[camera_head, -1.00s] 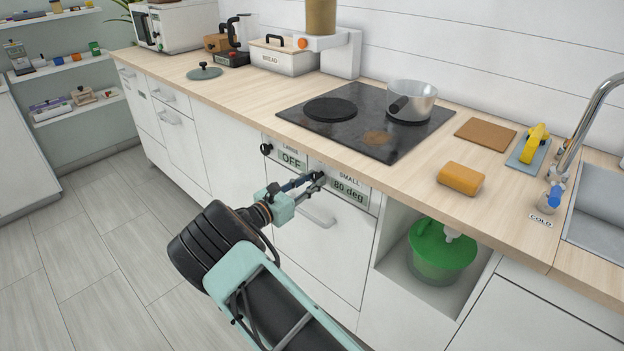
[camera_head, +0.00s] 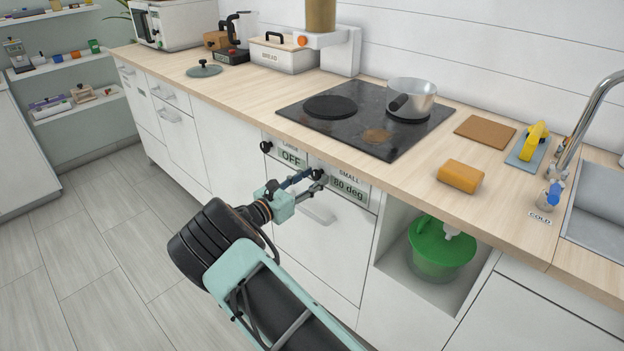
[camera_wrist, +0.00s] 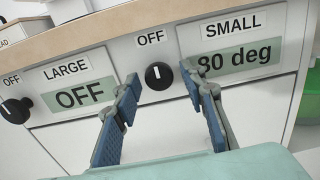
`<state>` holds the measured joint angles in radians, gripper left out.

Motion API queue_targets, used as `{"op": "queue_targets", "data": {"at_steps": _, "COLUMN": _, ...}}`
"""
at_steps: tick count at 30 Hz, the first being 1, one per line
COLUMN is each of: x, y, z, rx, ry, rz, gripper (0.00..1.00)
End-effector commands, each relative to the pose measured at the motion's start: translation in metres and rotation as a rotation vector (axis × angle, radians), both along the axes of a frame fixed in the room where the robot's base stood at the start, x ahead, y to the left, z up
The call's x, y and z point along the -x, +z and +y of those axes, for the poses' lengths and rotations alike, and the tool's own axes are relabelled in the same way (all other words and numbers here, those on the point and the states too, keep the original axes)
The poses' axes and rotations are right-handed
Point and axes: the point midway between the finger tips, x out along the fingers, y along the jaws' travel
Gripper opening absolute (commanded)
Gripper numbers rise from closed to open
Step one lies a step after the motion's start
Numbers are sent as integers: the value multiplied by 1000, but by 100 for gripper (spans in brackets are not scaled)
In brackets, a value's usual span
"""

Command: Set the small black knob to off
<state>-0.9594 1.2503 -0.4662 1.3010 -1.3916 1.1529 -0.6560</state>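The small black knob (camera_wrist: 159,76) is on the white cabinet front, left of the SMALL display, which reads "80 deg" (camera_wrist: 239,57). An OFF label (camera_wrist: 151,38) sits above it. The knob's short white mark shows near its upper middle. My gripper (camera_wrist: 160,80) is open, with one finger on each side of the knob in the wrist view; no finger clearly touches it. In the head view my gripper (camera_head: 316,180) is at the knob, which is partly hidden by the fingers. The SMALL display (camera_head: 348,188) reads 80 deg there too.
Another black knob (camera_wrist: 15,110) is at the left, beside the LARGE display (camera_wrist: 80,97) reading OFF. A drawer handle (camera_head: 318,214) is below my gripper. The countertop edge overhangs the panel. A green bucket (camera_head: 440,252) stands in an open niche at the right.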

Motion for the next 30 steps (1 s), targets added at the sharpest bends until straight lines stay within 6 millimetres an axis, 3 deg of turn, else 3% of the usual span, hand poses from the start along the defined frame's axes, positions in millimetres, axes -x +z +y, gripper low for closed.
{"op": "queue_targets", "data": {"at_steps": 5, "x": 7, "y": 0, "z": 6, "rx": -1, "ry": 2, "rz": -1, "gripper": 38}}
{"op": "queue_targets", "data": {"at_steps": 21, "x": 86, "y": 0, "z": 67, "rx": -1, "ry": 2, "rz": 1, "gripper": 38}}
{"op": "queue_targets", "data": {"at_steps": 30, "x": 95, "y": 0, "z": 74, "rx": 0, "ry": 0, "rz": 0, "gripper": 38}}
